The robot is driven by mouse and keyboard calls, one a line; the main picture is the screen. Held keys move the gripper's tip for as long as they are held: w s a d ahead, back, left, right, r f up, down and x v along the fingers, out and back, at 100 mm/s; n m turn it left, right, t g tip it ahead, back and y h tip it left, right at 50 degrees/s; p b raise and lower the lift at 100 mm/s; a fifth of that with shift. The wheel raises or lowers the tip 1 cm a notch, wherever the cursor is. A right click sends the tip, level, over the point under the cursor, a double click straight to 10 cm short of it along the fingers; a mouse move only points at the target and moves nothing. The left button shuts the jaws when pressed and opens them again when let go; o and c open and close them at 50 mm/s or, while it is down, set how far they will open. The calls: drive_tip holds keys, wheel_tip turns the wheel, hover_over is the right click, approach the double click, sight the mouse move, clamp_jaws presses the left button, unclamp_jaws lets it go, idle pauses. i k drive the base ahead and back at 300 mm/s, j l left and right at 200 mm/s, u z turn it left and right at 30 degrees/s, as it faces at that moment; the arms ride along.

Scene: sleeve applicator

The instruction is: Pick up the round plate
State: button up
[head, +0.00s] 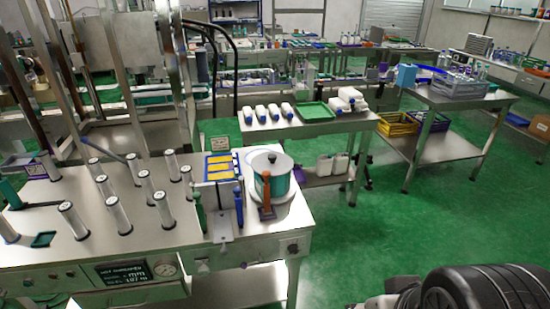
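A round, pale disc with a dark knob (270,161) sits on top of a teal cylinder (282,184) near the right end of the steel machine table. A pale round base (290,196) shows under the cylinder. I cannot tell which of these round parts is the round plate. A brown upright piece (266,196) stands in front of the cylinder and hides part of it. My gripper's fingers do not show. A dark, ribbed part at the bottom right corner, likely of my own arm, is far from the disc.
Several pale cylinders (118,216) stand on the steel table (150,255) left of the disc. A blue-framed yellow rack (219,167) and blue and green bottles are close by. A side table (330,128) holds a green tray (304,111). Green floor at right is open.

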sight(280, 164)
drive_tip(key=i+j, duration=0.1)
drive_tip(key=i, duration=0.35)
drive_tip(key=i+j, duration=0.15)
drive_tip(key=i, duration=0.35)
drive_tip(key=i+j+z, duration=0.1)
drive_tip(key=i, duration=0.35)
